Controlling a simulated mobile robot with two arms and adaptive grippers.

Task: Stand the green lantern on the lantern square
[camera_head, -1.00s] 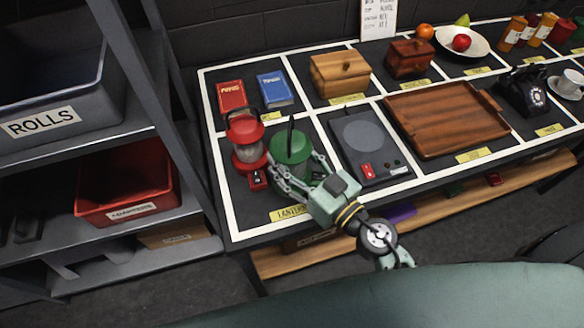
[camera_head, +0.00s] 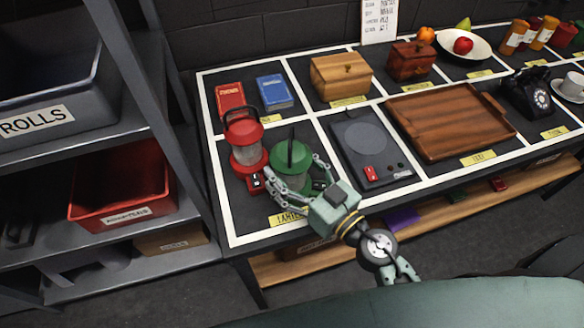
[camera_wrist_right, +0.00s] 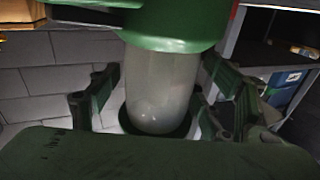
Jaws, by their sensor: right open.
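The green lantern (camera_head: 291,162) stands upright in the lantern square, the front-left white-outlined cell with a yellow label (camera_head: 287,217) at its front edge. The red lantern (camera_head: 245,142) stands just to its left in the same square. My right gripper (camera_head: 296,178) is open, its fingers on either side of the green lantern's lower body. In the right wrist view the green lantern's pale glass (camera_wrist_right: 162,85) fills the middle between the spread fingers. Whether the fingers touch it I cannot tell. My left gripper is not in view.
Red and blue books (camera_head: 274,91) lie behind the lanterns. A dark scale-like device (camera_head: 369,148) sits in the square to the right, with a wooden tray (camera_head: 450,120) beyond it. A shelf with a red bin (camera_head: 122,186) stands close on the left.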

